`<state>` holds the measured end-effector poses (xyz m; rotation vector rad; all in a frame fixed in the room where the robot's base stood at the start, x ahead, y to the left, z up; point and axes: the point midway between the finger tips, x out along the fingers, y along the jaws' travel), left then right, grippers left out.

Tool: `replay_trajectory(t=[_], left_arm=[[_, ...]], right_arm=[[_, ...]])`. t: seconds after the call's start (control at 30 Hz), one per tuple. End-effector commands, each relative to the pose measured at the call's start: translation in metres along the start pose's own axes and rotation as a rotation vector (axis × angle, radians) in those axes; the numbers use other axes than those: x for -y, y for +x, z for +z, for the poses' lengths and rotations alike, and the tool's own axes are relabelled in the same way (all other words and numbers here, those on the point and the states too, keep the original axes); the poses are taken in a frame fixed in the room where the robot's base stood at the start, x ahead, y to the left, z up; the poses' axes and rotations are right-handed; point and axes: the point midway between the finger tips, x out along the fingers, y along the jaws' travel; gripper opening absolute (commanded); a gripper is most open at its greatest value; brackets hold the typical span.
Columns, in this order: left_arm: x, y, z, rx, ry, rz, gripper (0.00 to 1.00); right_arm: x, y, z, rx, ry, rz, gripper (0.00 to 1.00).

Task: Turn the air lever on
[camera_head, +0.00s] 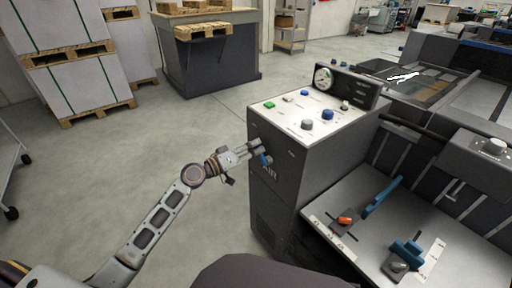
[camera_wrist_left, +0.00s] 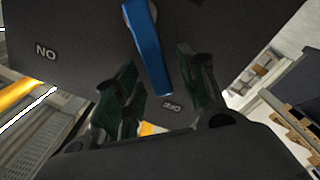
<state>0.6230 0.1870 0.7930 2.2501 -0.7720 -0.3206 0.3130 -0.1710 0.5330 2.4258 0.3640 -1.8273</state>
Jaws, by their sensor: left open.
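The blue air lever (camera_head: 265,159) is on the dark left side of the control cabinet, just above the white AIR label (camera_head: 270,173). In the left wrist view the lever (camera_wrist_left: 148,45) has its free end by the OFF mark (camera_wrist_left: 172,106). The ON mark (camera_wrist_left: 46,52) shows upside down at the left. My left gripper (camera_head: 257,151) is open at the cabinet side. In the wrist view its fingers (camera_wrist_left: 160,85) stand on either side of the lever's free end, with gaps visible. Whether a finger touches it cannot be told. My right gripper is out of view.
A lower shelf with an orange-red lever (camera_head: 345,220) and a blue clamp (camera_head: 405,250) lies to the right. The floor (camera_head: 150,130) left of the cabinet is clear.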

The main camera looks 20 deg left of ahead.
Motion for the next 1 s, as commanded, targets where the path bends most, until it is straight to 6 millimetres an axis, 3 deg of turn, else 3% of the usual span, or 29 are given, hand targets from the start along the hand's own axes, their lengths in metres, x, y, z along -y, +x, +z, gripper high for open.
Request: replay_trajectory(t=[0.23, 0.63, 0.97, 1.0], left_arm=[[-0.001, 0.014, 0.0, 0.0, 0.0, 0.001, 0.41], [-0.001, 0.016, 0.0, 0.001, 0.0, 0.001, 0.41], [-0.001, 0.016, 0.0, 0.001, 0.0, 0.0, 0.0], [-0.001, 0.016, 0.0, 0.001, 0.0, 0.0, 0.0]], right_arm=[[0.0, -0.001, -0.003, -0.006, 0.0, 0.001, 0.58], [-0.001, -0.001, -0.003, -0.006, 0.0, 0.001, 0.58], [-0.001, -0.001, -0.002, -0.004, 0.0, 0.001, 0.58], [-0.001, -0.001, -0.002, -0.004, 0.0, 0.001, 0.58]])
